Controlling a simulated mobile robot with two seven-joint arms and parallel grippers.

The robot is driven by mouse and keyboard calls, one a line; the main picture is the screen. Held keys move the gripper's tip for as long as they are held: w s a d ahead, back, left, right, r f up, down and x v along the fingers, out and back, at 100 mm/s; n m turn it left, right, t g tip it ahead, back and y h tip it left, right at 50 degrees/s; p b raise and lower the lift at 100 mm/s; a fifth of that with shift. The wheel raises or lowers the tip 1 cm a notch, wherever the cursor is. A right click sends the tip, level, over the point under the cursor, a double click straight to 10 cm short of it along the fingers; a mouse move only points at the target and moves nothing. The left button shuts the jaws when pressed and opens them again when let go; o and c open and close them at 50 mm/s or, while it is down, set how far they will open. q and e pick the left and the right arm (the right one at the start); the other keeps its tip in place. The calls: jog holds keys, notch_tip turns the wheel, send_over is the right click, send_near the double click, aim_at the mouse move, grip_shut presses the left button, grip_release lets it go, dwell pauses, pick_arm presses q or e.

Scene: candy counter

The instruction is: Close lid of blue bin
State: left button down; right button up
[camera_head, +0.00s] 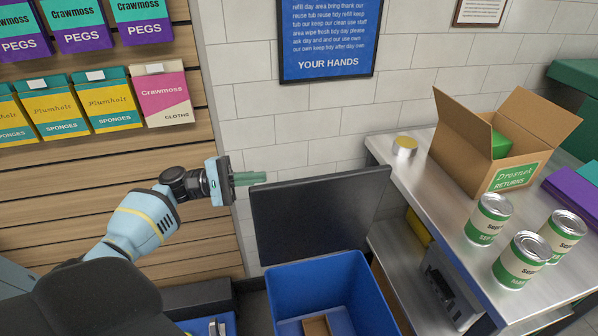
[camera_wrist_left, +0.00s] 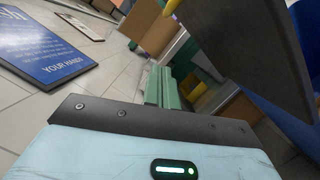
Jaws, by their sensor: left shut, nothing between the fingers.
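The blue bin (camera_head: 370,283) stands on the floor at bottom centre of the head view, with a brown flat piece inside. Its dark lid (camera_head: 318,212) stands up, open, along the bin's back edge. My left gripper (camera_head: 262,178) is shut and empty, its green fingers at the lid's upper left corner. I cannot tell whether they touch it. In the left wrist view the shut fingers (camera_wrist_left: 160,88) show at centre. The lid (camera_wrist_left: 262,45) fills the upper right, and part of the blue bin (camera_wrist_left: 297,125) shows below it. My right gripper is out of view.
A metal counter (camera_head: 455,225) stands right of the bin, with several cans, a cardboard box (camera_head: 470,145) and a small yellow-topped tin (camera_head: 405,145). Wooden shelving with packets (camera_head: 163,95) is at left. A blue sign (camera_head: 327,40) hangs on the tiled wall behind the lid.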

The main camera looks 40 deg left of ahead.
pick_arm(q)
jog(key=w+d+r+p, duration=0.3)
jog(key=d+p, duration=0.1)
jog(key=d, duration=0.7)
dwell(0.5)
